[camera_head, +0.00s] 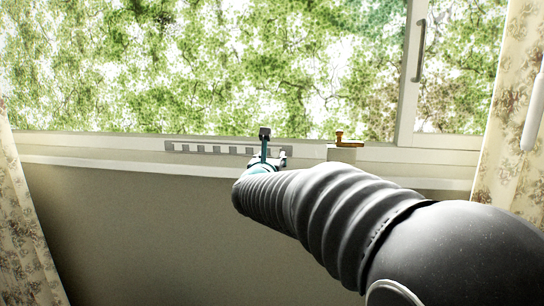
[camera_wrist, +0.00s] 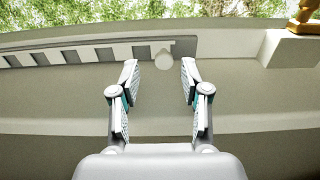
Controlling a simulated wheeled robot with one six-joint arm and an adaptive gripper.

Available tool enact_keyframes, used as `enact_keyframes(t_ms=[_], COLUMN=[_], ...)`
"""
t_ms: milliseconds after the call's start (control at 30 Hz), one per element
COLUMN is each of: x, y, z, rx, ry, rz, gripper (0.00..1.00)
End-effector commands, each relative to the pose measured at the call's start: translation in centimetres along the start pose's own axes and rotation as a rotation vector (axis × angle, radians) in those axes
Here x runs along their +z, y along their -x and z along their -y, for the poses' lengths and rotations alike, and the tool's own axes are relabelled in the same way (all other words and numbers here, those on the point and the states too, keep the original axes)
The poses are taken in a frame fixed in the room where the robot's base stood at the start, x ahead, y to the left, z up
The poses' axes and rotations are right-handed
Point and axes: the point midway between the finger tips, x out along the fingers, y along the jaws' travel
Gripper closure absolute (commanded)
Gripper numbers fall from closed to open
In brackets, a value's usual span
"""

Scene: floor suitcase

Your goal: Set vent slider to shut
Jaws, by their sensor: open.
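The vent slider is a grey slotted strip (camera_head: 205,149) on the lower window frame. In the wrist view the strip (camera_wrist: 100,53) shows several dark slots, with a pale round knob (camera_wrist: 164,61) near its right end. My gripper (camera_wrist: 160,67) is open, one finger on each side of the knob in the picture. The fingertips look near the knob's height; I cannot tell how far the knob reaches between them. No finger visibly touches it. In the head view my gripper (camera_head: 268,152) is at the strip's right end and hides the knob.
A brass latch (camera_head: 348,141) sits on a pale block (camera_head: 342,154) just right of my gripper; the block (camera_wrist: 292,50) also shows in the wrist view. Floral curtains (camera_head: 30,230) hang at both sides. The wall (camera_head: 140,230) below the sill is bare.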

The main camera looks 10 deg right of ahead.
Motion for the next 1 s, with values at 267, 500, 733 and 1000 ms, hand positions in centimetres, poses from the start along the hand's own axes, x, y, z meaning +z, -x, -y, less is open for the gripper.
enact_keyframes(t_ms=[267,500,733,1000], x=[0.1,0.1,0.0,0.0], y=[5.7,8.5,9.1,9.0], z=[-0.2,-0.2,-0.2,-0.2], rx=[0.005,0.004,0.004,0.003], ry=[-0.001,0.0,0.001,0.02], rz=[0.002,0.001,0.0,0.0], gripper=[0.54,0.54,0.54,0.54])
